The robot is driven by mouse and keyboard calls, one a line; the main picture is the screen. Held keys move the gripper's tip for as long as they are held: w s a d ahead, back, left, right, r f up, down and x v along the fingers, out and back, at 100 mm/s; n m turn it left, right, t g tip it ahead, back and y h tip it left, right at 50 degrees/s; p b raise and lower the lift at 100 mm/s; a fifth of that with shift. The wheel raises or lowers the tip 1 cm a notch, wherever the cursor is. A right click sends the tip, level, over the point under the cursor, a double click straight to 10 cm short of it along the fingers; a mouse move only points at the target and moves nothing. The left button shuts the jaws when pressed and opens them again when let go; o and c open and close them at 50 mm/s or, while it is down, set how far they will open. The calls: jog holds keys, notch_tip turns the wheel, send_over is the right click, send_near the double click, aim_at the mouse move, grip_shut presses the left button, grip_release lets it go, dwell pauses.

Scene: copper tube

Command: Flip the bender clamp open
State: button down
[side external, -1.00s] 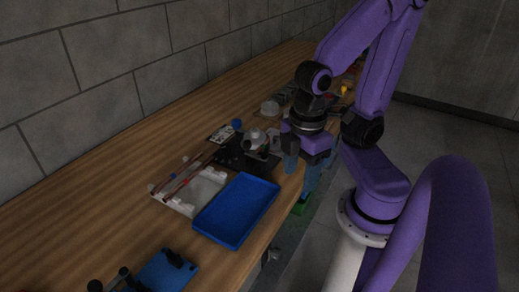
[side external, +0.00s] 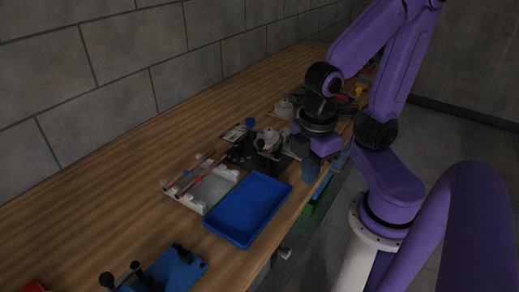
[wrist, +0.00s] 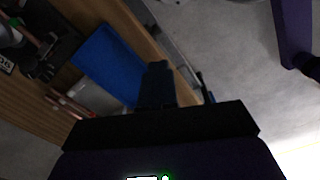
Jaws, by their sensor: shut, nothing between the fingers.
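The tube bender (side external: 268,140), a dark base with a grey round head, stands on the wooden bench behind the blue tray. It also shows at the upper left of the wrist view (wrist: 38,42), partly cut off by the frame edge. Its clamp is too small and dark to tell open or shut. My gripper (side external: 311,172) points down just right of the bender, at the bench's front edge. In the wrist view its dark fingers (wrist: 158,84) are together and empty, apart from the bender, with the tray beside them.
The blue tray (side external: 247,208) lies near the front edge. A white rack (side external: 207,188) with reddish tubes sits left of it. A blue fixture (side external: 172,272) with black knobs is nearer the camera. Small items crowd the bench beyond; bench beside the wall is clear.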

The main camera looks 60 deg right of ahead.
jog(key=w+a+f+n+h, duration=0.2)
jog(key=w+h, duration=0.5)
jog(key=w, duration=0.3)
jog(key=w+a+f+n+h, duration=0.2)
jog(key=w+a+n+h, duration=0.1)
jog(key=w+h, duration=0.4)
jog(key=shift+w+a+f, duration=0.25)
jog(key=shift+w+a, duration=0.1)
jog(key=shift+w, duration=1.25)
jog(key=shift+d, duration=0.1)
send_near(258, 146)
jog(key=x, duration=0.5)
jog(key=shift+d+f, duration=0.1)
jog(key=shift+f, duration=0.15)
jog(key=shift+d, duration=0.55)
jog(key=shift+w+g, duration=0.15)
jog(key=shift+g, duration=0.25)
